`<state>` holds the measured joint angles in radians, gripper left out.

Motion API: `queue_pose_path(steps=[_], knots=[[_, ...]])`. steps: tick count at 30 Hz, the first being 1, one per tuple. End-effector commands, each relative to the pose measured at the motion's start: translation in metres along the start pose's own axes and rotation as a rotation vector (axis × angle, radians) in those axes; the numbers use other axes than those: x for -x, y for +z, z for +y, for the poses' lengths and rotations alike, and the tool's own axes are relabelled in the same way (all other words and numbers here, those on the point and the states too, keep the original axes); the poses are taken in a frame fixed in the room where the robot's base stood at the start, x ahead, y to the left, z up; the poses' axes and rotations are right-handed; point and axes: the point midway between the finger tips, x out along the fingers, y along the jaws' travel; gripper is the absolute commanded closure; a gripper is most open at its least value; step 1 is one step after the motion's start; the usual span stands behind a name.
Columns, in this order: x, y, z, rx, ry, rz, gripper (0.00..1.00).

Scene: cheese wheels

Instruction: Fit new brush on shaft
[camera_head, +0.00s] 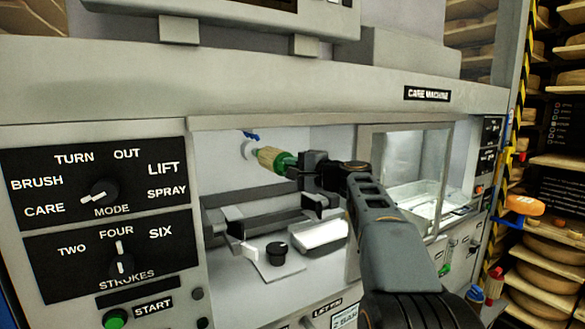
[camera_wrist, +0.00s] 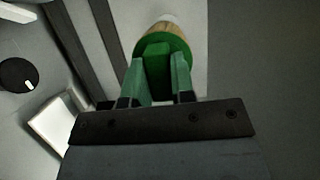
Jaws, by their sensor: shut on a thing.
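The brush, with a green hub and a pale bristle end (camera_head: 272,158), is held inside the open bay of the care machine. My gripper (camera_head: 297,170) is shut on its green end. In the wrist view the brush (camera_wrist: 168,38) points away from my gripper (camera_wrist: 158,75), its green block between the two fingers. A blue pin (camera_head: 250,135) and a pale round fitting (camera_head: 248,150) show on the bay's back wall at the brush's far end. The shaft itself is not clearly visible. I cannot tell whether the brush touches the fitting.
Below the brush are a grey rail (camera_head: 265,222), a black knob (camera_head: 277,253) on a plate and a white block (camera_head: 318,236). A clear-walled box (camera_head: 410,170) stands right of the bay. The mode panel (camera_head: 95,185) is at left. Shelves of cheese wheels (camera_head: 550,250) stand at far right.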

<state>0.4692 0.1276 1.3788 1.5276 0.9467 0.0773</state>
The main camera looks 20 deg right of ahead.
Motion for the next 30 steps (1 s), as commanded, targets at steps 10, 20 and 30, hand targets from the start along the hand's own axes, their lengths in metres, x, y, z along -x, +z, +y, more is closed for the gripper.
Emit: queue_pose_path(steps=[10,20,30], knots=[[-0.006,-0.002,-0.001,0.002,-0.002,0.000,0.72],[-0.005,-0.002,-0.001,0.001,-0.001,0.000,0.47],[0.009,-0.003,0.001,0.001,0.000,0.003,0.47]])
